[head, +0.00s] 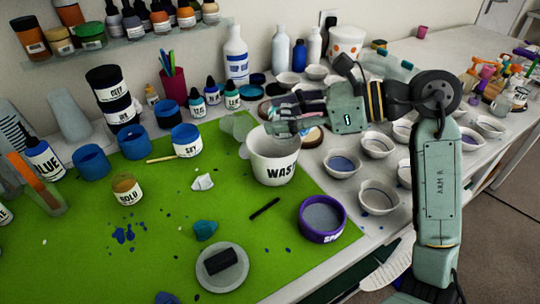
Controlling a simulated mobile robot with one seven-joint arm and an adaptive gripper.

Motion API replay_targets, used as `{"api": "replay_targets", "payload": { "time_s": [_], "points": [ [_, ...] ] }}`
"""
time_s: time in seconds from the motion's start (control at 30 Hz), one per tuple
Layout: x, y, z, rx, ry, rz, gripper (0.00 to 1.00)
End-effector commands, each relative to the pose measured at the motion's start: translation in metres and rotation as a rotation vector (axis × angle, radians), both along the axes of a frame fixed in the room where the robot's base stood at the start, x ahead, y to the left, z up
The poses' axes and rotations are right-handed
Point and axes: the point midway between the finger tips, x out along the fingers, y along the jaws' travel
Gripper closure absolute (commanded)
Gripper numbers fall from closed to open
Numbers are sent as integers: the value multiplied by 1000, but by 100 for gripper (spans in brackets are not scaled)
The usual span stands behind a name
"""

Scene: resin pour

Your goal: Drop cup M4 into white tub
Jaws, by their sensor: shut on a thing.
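The white tub (272,168), with black letters starting "WAS" on its front, stands upright at the right edge of the green mat. My gripper (284,124) reaches in from the right and is over the tub's rear rim. It is shut on a pale, see-through cup-like thing, mostly hidden by the fingers. I cannot read an M4 mark on it. The tub's inside is only partly visible. I cannot tell whether the held thing touches the rim.
The green mat (150,255) holds a purple-rimmed bowl (322,238), a round plate with a dark block (222,266), and several paint pots. Tall bottles (236,54) line the back wall.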

Motion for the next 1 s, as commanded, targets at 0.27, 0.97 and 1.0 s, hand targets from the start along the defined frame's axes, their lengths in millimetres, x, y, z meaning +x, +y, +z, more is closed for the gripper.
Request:
{"api": "replay_targets", "payload": {
  "time_s": [0.27, 0.97, 1.0],
  "points": [
    [0, 0, -26, 1, 1, 0, 83],
    [0, 1, -30, 0, 0, 1, 32],
    [0, 1, -30, 0, 0, 1, 31]
  ]
}}
